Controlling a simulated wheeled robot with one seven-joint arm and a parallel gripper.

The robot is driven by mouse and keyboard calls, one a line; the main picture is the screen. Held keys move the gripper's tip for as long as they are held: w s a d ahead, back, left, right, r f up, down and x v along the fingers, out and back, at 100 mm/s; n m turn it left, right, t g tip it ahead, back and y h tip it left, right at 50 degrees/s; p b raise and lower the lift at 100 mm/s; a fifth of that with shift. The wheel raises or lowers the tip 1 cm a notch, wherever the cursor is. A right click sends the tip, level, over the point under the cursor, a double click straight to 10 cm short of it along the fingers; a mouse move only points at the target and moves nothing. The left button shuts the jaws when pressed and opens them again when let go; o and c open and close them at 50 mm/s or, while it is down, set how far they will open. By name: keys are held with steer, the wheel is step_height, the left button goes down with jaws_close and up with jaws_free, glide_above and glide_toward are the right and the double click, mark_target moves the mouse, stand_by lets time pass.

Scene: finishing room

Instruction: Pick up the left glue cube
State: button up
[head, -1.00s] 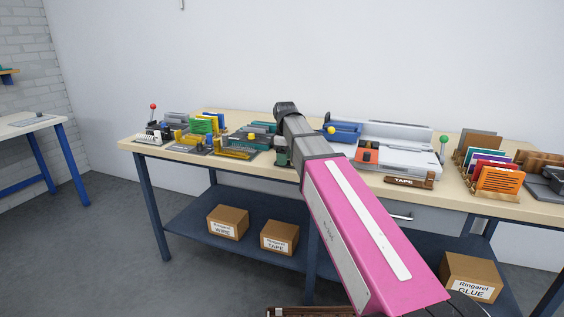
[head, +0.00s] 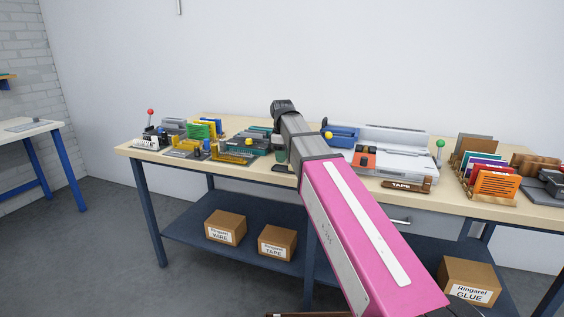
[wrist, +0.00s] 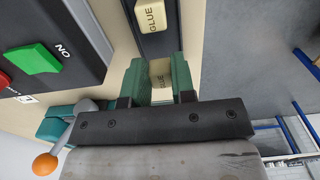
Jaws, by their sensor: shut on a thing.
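My gripper (wrist: 160,85), with green fingers, is shut on a cream glue cube (wrist: 162,77) in the wrist view. Its lettering shows between the fingers. Another cream cube marked GLUE (wrist: 152,16) sits in a dark holder (wrist: 150,46) just beyond the fingers. In the head view my gripper (head: 280,155) is small and partly hidden behind my arm, over the middle of the workbench. A dark flat piece (head: 283,168) shows just below it. The held cube cannot be made out there.
A dark machine with a green button (wrist: 35,59) stands close left of my fingers in the wrist view; a lever with an orange ball (wrist: 45,164) is lower left. The bench's front edge lies to the right.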

step_height(320, 180, up, 2)
steer(key=s+a+r, duration=0.6)
steer(key=s+a, duration=0.1)
steer(key=a, duration=0.2)
steer(key=shift+s+r, duration=0.25)
stand_by(0.6)
